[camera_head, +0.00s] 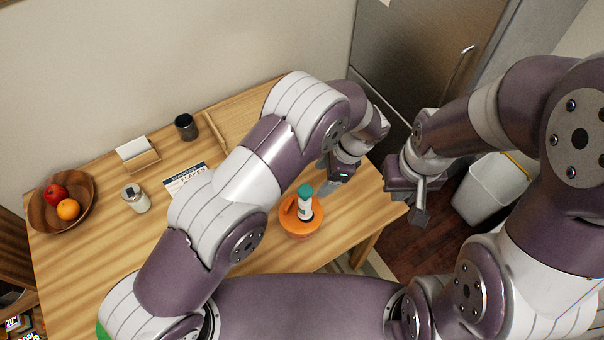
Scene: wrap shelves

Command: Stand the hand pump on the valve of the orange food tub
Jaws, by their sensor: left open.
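The orange food tub (287,222) sits on the wooden table near its front right edge. The hand pump (304,203), white with a teal top, stands roughly upright over the middle of the tub's lid. Its foot and the valve are too small to make out, so I cannot tell how they meet. My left gripper (329,182) is open, just right of and behind the pump's top, apart from it and empty. My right gripper (420,205) hangs beyond the table's right edge, away from the tub; its jaw opening is unclear.
A wooden bowl (43,215) with fruit, a glass jar (136,199), a napkin holder (143,160), a dark cup (186,127) and a flakes box (184,179) stand on the table (110,255). My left arm spans over its middle. A white bin (490,190) stands at right.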

